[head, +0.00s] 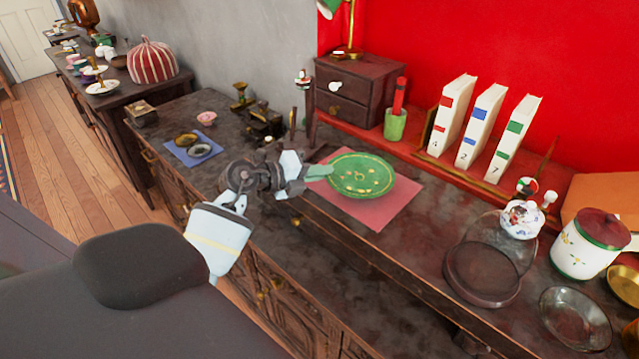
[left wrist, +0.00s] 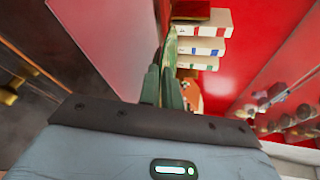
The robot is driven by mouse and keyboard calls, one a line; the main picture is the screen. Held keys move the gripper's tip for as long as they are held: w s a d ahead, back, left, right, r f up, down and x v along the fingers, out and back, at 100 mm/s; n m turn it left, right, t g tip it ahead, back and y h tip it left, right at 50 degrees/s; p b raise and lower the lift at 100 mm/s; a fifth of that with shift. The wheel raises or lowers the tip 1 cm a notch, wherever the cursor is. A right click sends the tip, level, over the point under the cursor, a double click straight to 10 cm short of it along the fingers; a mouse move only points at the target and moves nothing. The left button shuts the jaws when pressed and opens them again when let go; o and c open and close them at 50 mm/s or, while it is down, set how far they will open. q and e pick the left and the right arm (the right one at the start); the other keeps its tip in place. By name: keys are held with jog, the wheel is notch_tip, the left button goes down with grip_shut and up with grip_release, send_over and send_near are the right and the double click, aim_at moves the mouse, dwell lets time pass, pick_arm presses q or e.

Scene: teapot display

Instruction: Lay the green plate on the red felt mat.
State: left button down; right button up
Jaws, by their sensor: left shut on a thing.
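The green plate (head: 361,175) with gold markings is over the red felt mat (head: 378,213), which shows around its front and right sides. My left gripper (head: 322,172) is shut on the plate's left rim. The plate looks nearly level; I cannot tell whether its underside touches the mat. In the left wrist view the plate (left wrist: 176,47) shows edge-on as a thin green strip between the fingers (left wrist: 163,88). The mat (left wrist: 105,35) fills the upper left there. My right gripper is not in view.
Behind the plate are a green cup (head: 395,124), a small drawer chest (head: 358,88) and several numbered books (head: 483,125). A glass dome (head: 490,260), a lidded jar (head: 588,243) and a glass dish (head: 575,318) stand right. A blue mat (head: 193,149) with small dishes lies left.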

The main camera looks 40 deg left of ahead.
aim_at(320, 193)
pick_arm(q)
notch_tip(320, 193, down, 4)
jog(key=shift+r, duration=0.25)
jog(key=c, duration=2)
grip_release()
jog(key=shift+f, duration=0.15)
jog(key=shift+o, duration=0.6)
jog(key=shift+s+a+r, duration=0.15)
jog(key=shift+s+r, duration=0.05)
jog(key=v, duration=1.1)
jog(key=shift+s, duration=0.25)
